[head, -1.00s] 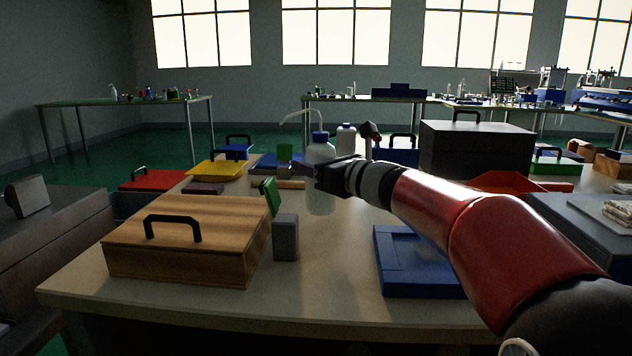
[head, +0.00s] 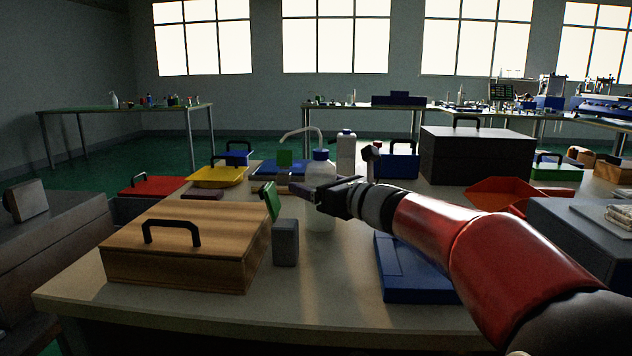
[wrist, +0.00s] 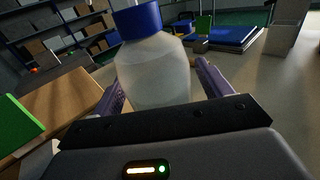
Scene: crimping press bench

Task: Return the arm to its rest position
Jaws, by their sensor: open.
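My gripper (head: 318,196) is at the end of my red and black arm, low over the middle of the bench. In the wrist view its two fingers (wrist: 160,88) are apart. A translucent wash bottle (head: 321,173) with a blue cap and bent spout stands upright at the gripper. In the wrist view the bottle (wrist: 153,72) fills the space between the fingers. I cannot tell whether either finger touches it. The gripper hides part of the bottle in the head view.
A wooden box (head: 180,258), a grey block (head: 285,243) and a green piece (head: 271,201) are to the left. A blue tray (head: 410,283) lies below my arm. A second bottle (head: 346,151) and a black case (head: 476,154) stand behind. The front edge strip is clear.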

